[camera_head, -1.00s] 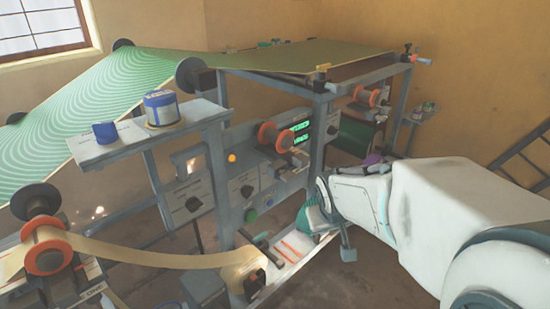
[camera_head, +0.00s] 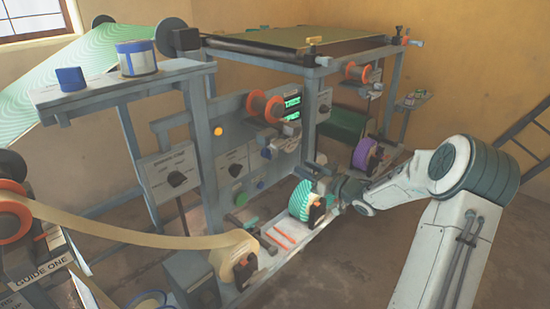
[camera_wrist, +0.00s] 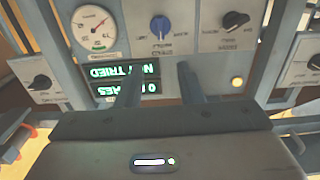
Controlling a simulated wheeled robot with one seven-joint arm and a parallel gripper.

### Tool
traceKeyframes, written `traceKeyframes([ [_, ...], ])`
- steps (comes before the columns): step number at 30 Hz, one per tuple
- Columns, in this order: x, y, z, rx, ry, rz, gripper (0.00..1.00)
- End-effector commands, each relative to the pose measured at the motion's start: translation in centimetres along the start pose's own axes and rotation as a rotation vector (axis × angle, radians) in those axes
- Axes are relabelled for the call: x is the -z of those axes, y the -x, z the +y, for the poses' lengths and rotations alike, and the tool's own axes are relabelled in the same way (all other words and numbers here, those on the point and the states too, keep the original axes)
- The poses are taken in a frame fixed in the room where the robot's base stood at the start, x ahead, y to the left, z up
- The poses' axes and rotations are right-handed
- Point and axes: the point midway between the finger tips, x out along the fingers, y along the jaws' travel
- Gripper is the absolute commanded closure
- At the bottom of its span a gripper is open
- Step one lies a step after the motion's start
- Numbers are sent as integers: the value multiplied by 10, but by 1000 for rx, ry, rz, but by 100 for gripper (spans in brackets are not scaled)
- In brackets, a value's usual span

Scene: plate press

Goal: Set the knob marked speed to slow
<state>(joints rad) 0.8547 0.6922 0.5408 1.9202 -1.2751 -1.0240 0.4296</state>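In the wrist view, several knobs sit on pale panels: a blue knob (camera_wrist: 160,27) at the top middle, a black knob (camera_wrist: 235,20) to its right, and black knobs at the left (camera_wrist: 40,82) and right edge (camera_wrist: 314,62). Their labels look upside down and too blurred to read, so I cannot tell which is marked speed or its setting. My gripper (camera_wrist: 158,68) is open and empty, its two fingers apart below the blue knob.
A round gauge (camera_wrist: 93,27), a green display (camera_wrist: 122,78) and an amber lamp (camera_wrist: 237,82) surround the knobs. A green striped roll (camera_head: 302,200) and a purple roll (camera_head: 362,153) stand on the frame's low shelf near my arm. Open floor lies at the lower right.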

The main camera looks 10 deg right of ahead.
Motion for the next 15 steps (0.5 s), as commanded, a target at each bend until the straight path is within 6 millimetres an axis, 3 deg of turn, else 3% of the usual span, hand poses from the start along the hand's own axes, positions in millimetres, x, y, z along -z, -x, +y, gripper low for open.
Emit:
traceKeyframes([
  [5,-1,-23,-2,9,0,7,66],
  [15,-2,-94,-1,6,1,6,66],
])
